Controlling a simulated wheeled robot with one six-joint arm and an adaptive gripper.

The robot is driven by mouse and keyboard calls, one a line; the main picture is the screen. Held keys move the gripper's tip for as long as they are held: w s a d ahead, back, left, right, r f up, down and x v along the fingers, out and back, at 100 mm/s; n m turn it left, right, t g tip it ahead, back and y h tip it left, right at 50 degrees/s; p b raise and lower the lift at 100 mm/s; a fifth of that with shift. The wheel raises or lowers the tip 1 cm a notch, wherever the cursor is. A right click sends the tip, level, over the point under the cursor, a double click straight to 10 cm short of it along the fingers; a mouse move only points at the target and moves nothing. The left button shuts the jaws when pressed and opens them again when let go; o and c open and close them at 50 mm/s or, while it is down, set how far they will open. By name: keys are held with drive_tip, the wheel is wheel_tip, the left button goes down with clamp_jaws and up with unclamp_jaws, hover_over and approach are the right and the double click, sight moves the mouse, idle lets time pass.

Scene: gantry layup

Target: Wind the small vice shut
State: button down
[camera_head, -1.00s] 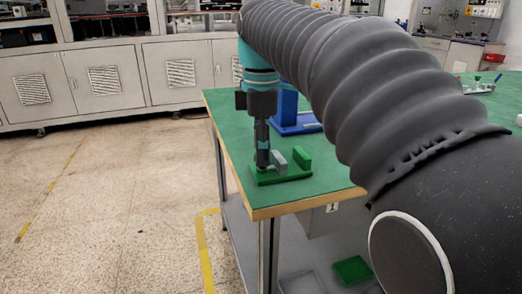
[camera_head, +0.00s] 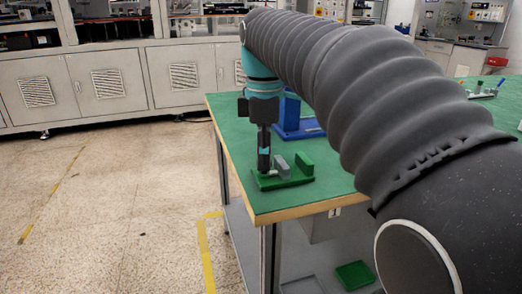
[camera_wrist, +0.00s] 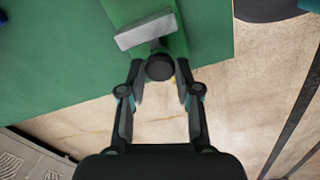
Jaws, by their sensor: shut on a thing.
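The small vice has a green base (camera_head: 290,182) with an upright green fixed jaw (camera_head: 305,162) and a grey sliding jaw (camera_head: 282,166). It sits near the left front corner of the green table. A visible gap separates the jaws. In the wrist view, the grey jaw (camera_wrist: 146,32) lies just beyond a dark round knob (camera_wrist: 160,68). My gripper (camera_wrist: 160,80) is shut on this knob, one finger on each side. In the head view, my gripper (camera_head: 265,170) points down at the vice's left end, and the knob is hidden by its fingers.
The green table top (camera_head: 228,118) ends in a wooden edge close to the vice. A blue fixture (camera_head: 290,118) stands behind it. A green tray (camera_head: 354,274) lies on the shelf below. Open floor (camera_head: 110,200) lies to the left.

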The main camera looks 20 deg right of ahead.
drive_tip(key=m+p, duration=0.1)
drive_tip(key=m, duration=0.1)
drive_tip(key=shift+m, duration=1.6)
drive_tip(key=c, duration=0.8)
unclamp_jaws()
drive_tip(key=shift+r, duration=0.1)
wheel_tip(320, 180, up, 12)
